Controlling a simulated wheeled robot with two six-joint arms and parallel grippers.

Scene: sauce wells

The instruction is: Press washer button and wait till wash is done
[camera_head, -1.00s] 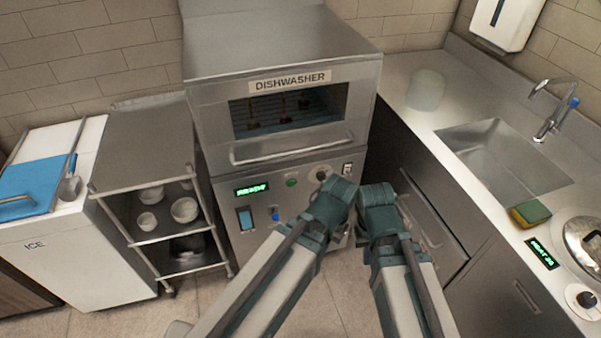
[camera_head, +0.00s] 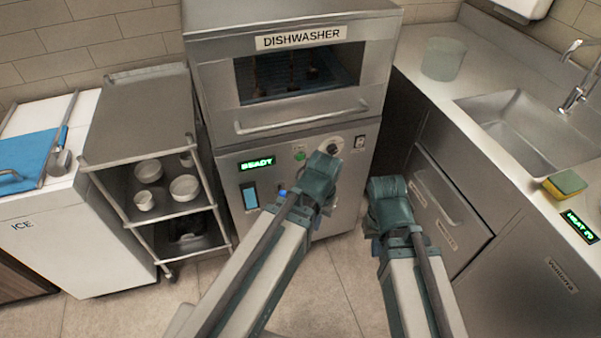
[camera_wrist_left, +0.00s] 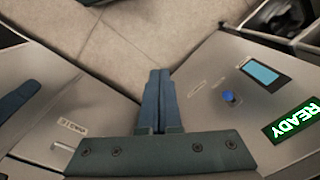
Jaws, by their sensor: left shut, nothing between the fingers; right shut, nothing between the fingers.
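The dishwasher (camera_head: 222,132) stands in the middle, its front window dark with racks inside. Its panel has a lit green READY display (camera_head: 257,164), a green button (camera_head: 299,156), a black knob (camera_head: 334,144), a light-blue panel piece (camera_head: 250,197) and a blue button (camera_head: 282,192) partly beside my arm. In the left wrist view the READY display (camera_wrist_left: 291,122) and blue button (camera_wrist_left: 229,97) are to the right of my fingers. My left gripper (camera_wrist_left: 159,72) is shut and empty, apart from the button. My right gripper (camera_head: 387,188) is to its right; its fingertips are hidden.
A steel cart (camera_head: 140,105) with white bowls and an ice bin (camera_head: 60,255) stand left. A counter (camera_head: 440,95) with a sink (camera_head: 520,130), a sponge (camera_head: 566,184) and a translucent container (camera_head: 444,58) is on the right. Drawers (camera_head: 440,190) lie below it.

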